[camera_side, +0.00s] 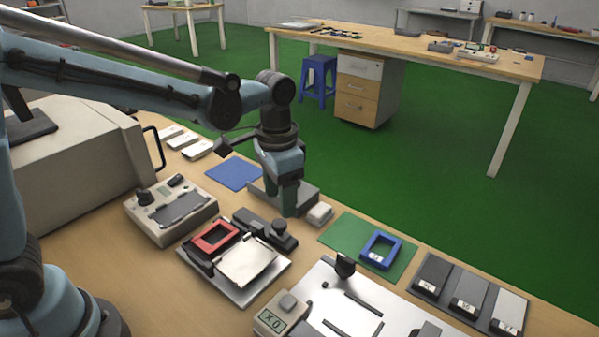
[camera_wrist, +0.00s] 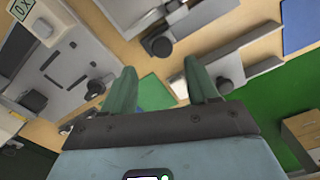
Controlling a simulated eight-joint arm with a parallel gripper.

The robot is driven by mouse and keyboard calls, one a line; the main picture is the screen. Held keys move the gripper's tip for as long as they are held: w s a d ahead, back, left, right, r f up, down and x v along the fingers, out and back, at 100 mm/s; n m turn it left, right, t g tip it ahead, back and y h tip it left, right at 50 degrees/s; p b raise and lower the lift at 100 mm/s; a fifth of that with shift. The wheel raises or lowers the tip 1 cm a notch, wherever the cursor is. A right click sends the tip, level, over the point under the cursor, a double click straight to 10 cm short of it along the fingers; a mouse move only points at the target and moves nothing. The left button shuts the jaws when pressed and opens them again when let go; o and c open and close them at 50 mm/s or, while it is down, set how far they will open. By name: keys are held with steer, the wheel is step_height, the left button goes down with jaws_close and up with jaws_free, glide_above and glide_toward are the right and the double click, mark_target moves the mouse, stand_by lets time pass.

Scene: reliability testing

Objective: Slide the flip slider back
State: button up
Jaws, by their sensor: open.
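A dark slider rail with a round black knob (camera_side: 279,228) lies beside the red-framed fixture in the side view. The same knob (camera_wrist: 160,47) seems to show at upper middle in the wrist view. I cannot tell for certain that this is the flip slider. My gripper (camera_side: 288,207) points down over a grey slab (camera_side: 306,196), just behind the rail. In the wrist view its green fingers (camera_wrist: 160,68) are apart with nothing between them. Contact with the slab cannot be told.
The red frame (camera_side: 215,236) and a pale plate (camera_side: 247,260) sit left of the rail. A small white block (camera_side: 320,212) is right of the gripper. A green mat (camera_side: 345,236) carries a blue frame (camera_side: 381,250). A control box (camera_side: 170,209) stands left.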

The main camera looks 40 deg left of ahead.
mark_target(277, 224)
step_height(277, 224, up, 6)
stand_by(0.4)
steer(key=shift+s, duration=0.1)
steer(key=s+a+f+n+t, duration=0.2)
steer(key=s+a+n+t, duration=0.2)
steer(key=s+a+t, duration=0.3)
steer(key=shift+s+a+f+n, duration=0.25)
steer(key=shift+s+a, duration=0.45)
steer(key=shift+s, duration=0.5)
